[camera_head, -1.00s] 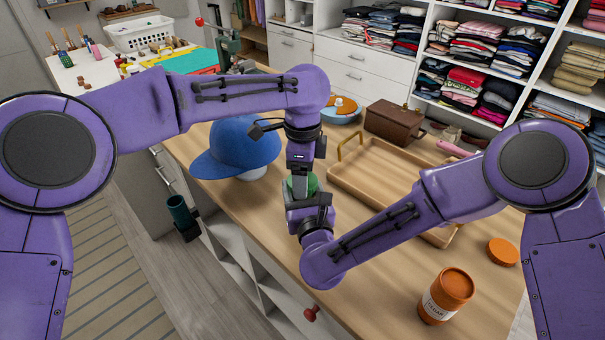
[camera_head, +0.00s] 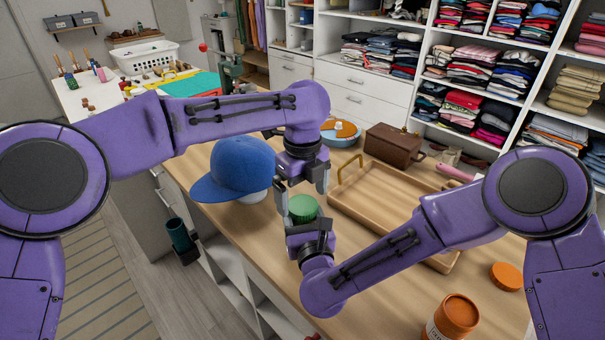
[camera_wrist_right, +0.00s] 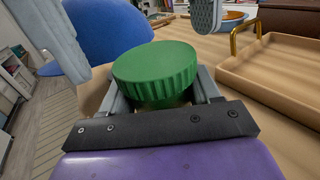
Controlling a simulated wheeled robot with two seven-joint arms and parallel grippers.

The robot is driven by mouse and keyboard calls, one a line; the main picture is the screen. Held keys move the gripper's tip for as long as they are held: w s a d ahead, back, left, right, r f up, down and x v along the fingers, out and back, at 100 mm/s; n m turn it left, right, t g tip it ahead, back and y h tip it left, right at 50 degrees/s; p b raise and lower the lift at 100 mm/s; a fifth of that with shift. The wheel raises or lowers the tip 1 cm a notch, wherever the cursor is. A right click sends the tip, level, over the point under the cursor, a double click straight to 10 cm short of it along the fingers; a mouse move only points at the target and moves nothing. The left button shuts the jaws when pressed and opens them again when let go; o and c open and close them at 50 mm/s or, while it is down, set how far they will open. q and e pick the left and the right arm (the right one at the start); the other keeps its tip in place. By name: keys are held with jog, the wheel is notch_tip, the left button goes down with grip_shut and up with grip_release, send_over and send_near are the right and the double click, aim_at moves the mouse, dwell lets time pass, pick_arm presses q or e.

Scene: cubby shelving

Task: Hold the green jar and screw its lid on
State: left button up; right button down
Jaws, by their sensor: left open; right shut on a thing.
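The ribbed green lid (camera_head: 302,208) sits level on top of the green jar. It also shows in the right wrist view (camera_wrist_right: 158,72). Whether the lid is fully seated cannot be told. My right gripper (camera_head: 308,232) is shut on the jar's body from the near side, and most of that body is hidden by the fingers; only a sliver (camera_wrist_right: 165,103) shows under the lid. My left gripper (camera_head: 302,188) is open, pointing down just above the lid. Its two fingers are apart on either side and clear of the lid in the right wrist view (camera_wrist_right: 140,22).
A blue cap (camera_head: 238,170) lies left of the jar. A wooden tray (camera_head: 385,205) stands to the right. An orange jar (camera_head: 453,318) and an orange lid (camera_head: 506,276) are at the near right. A brown box (camera_head: 393,146) stands behind the tray.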

jog(key=shift+c, duration=0.8)
grip_release()
pick_arm(q)
notch_tip(320, 180, up, 10)
jog(key=shift+r, duration=0.15)
pick_arm(e)
jog(key=b+v, duration=0.3)
jog(key=v, duration=0.6)
jog(key=shift+s, duration=0.3)
pick_arm(q)
notch_tip(320, 180, down, 4)
jog(key=shift+r, duration=0.25)
pick_arm(e)
jog(key=shift+s+d, duration=0.15)
jog(key=shift+s, duration=0.35)
